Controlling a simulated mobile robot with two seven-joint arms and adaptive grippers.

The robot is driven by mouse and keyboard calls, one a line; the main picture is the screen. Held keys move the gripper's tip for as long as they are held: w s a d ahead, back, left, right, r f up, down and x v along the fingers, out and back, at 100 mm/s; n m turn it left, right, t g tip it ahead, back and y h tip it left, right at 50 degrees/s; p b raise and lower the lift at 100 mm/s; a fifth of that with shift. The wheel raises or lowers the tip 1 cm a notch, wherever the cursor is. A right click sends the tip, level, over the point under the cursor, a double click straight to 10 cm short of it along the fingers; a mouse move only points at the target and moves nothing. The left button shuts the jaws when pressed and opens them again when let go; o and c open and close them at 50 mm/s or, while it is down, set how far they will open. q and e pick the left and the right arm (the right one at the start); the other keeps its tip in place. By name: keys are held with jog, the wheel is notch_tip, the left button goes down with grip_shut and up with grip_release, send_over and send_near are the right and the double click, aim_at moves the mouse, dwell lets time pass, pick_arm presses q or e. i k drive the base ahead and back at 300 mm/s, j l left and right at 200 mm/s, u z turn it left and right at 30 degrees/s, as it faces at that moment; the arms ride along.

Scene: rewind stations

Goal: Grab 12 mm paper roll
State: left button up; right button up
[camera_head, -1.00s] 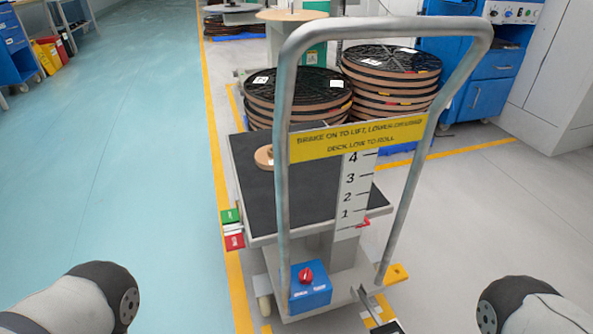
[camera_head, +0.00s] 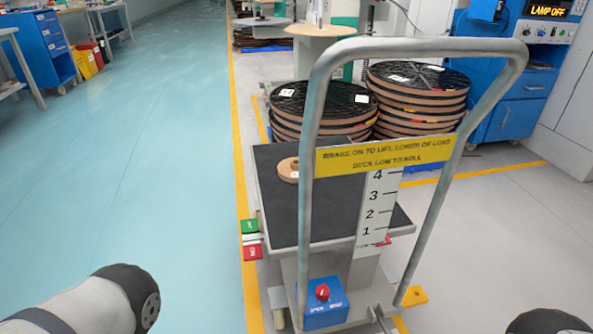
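A small tan paper roll (camera_head: 288,170) with a white label lies on the black deck of the lift cart (camera_head: 283,220), partly behind the cart's grey handle. Its width marking is too small to read. The cart stands in front of me, its handle frame nearest. Only a grey-black link of my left arm shows at the lower left and a dark link of my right arm at the lower right. Neither gripper is in view.
Stacks of large black and brown reels (camera_head: 325,112) stand behind the cart. A yellow sign (camera_head: 385,155) hangs on the handle. A blue cabinet (camera_head: 515,100) is at the right back. The teal floor (camera_head: 150,180) left of the yellow line is clear.

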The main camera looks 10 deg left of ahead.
aim_at(288, 169)
jog(key=i+j+z, duration=0.15)
jog(key=j+z, duration=0.3)
jog(key=j, duration=0.45)
jog(key=j+z, duration=0.45)
jog(key=j, duration=0.5)
jog(key=i+j+z, duration=0.1)
jog(key=j+z, duration=0.25)
jog(key=j, duration=0.3)
jog(key=j+z, duration=0.35)
jog(key=j, duration=0.35)
jog(key=i+j+z, duration=0.15)
jog(key=j+z, duration=0.2)
jog(key=j, duration=0.35)
jog(key=i+j+z, duration=0.1)
jog(key=j+z, duration=0.2)
jog(key=j, duration=0.45)
